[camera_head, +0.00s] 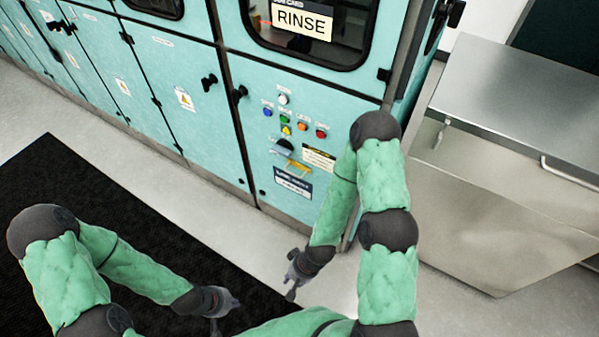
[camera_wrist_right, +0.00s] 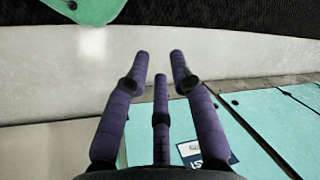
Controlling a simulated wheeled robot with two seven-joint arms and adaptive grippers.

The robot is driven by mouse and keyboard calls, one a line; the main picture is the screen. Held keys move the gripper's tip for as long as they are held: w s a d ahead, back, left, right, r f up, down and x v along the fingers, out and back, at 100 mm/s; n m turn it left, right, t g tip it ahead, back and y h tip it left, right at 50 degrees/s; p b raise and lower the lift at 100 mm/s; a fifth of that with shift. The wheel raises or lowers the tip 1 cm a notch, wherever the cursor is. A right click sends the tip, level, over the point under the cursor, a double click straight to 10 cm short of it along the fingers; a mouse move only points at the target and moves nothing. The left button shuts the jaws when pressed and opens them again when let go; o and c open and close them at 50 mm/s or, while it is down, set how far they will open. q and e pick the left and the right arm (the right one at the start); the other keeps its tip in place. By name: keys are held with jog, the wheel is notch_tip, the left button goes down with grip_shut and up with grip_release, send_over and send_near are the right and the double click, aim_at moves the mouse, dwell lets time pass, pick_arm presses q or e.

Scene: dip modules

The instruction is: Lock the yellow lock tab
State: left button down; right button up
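The yellow lock tab (camera_head: 299,166) sits on the lower part of the teal cabinet panel, just below and right of a black rotary handle (camera_head: 284,147). It is small in the head view, and its exact position is hard to tell. My right gripper (camera_head: 293,288) hangs low in front of the cabinet, below the tab and apart from it. In the right wrist view its three purple fingers (camera_wrist_right: 160,64) are spread with nothing between them. My left gripper (camera_head: 228,303) is over the edge of the black mat, far from the panel; its fingers are too small to judge.
Coloured buttons (camera_head: 302,126) sit above the handle, and a dark label (camera_head: 293,183) lies below the tab. A metal bench (camera_head: 480,180) stands right of the cabinet. A black mat (camera_head: 130,220) covers the floor at left. My right arm rises close to the panel's right side.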

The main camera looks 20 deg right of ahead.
jog(key=w+d+r+m+t+p, duration=0.1)
jog(key=w+d+m+t+p, duration=0.1)
jog(key=w+d, duration=0.1)
jog(key=w+d+r+m+t+p, duration=0.1)
jog(key=w+d+r+m+p, duration=0.1)
jog(key=w, duration=0.3)
jog(key=w+d+r+m+t+p, duration=0.1)
jog(key=w+d+r+m+t, duration=0.1)
jog(key=w+d, duration=0.2)
jog(key=shift+w+d+r+m+t+h+p, duration=0.15)
jog(key=shift+m+t+h+p, duration=0.15)
jog(key=shift+m+p, duration=0.1)
grip_shut()
jog(key=w+d+r+m+t+h+p, duration=0.1)
jog(key=w+d+r+m+t+p, duration=0.3)
jog(key=d, duration=0.6)
notch_tip(320, 180, up, 3)
jog(key=shift+w+d+r+m+t, duration=0.1)
jog(key=shift+w+d+m+t, duration=0.25)
jog(key=shift+w+m, duration=0.75)
jog(key=r+b+x, duration=0.1)
jog(key=b+x, duration=0.2)
jog(key=x, duration=1.1)
jog(key=shift+w, duration=0.25)
jog(key=shift+a, duration=0.15)
